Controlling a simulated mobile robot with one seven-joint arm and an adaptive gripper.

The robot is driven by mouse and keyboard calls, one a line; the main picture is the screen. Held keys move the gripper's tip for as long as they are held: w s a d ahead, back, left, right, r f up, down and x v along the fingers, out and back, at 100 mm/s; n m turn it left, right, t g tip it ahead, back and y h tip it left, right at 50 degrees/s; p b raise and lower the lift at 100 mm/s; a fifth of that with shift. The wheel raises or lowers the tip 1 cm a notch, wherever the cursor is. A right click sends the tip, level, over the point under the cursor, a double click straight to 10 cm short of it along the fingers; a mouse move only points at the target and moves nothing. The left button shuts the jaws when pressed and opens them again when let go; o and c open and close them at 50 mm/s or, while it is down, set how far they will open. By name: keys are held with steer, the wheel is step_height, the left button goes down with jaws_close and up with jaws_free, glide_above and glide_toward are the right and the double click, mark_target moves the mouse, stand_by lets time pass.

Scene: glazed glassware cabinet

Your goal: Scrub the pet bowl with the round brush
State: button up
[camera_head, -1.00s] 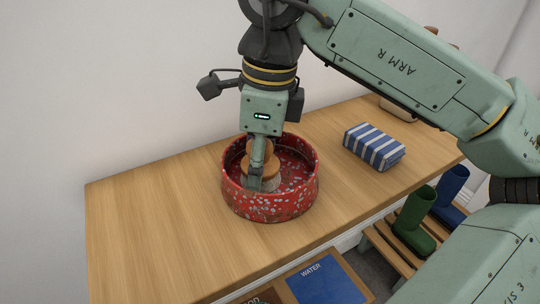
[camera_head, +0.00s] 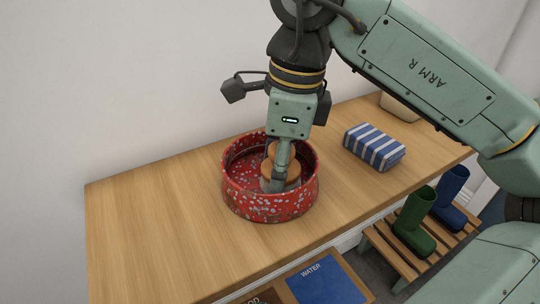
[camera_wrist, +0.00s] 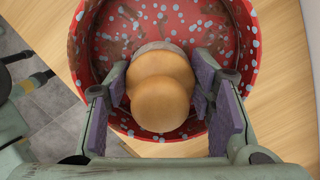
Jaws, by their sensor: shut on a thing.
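The red pet bowl (camera_head: 270,207) with pale speckles stands upright on the wooden counter. Brown smears show on its inside in the wrist view (camera_wrist: 84,42). The round brush has a wooden knob and body (camera_wrist: 160,88) with a grey bristle ring under it; it also shows in the head view (camera_head: 292,172). My gripper (camera_head: 280,180) points down into the bowl and is shut on the brush, one purple-padded finger on each side (camera_wrist: 160,95). The brush is inside the bowl, near its right side in the head view. The bristle tips are hidden.
A blue-and-white striped cloth bundle (camera_head: 374,147) lies right of the bowl, with a beige container (camera_head: 399,108) behind it. Green (camera_head: 414,222) and blue (camera_head: 451,195) boots stand on a slatted rack below. A blue WATER panel (camera_head: 325,281) is at the front. The counter's left is clear.

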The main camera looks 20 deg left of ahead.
mark_target(254, 178)
steer(key=shift+a, duration=1.75)
steer(key=shift+d+f, duration=0.15)
steer(key=shift+d, duration=1.7)
step_height(254, 178, up, 13)
steer(key=p, duration=0.9)
steer(key=shift+a+p, duration=0.1)
steer(key=shift+p, duration=0.25)
steer(key=shift+f, duration=0.1)
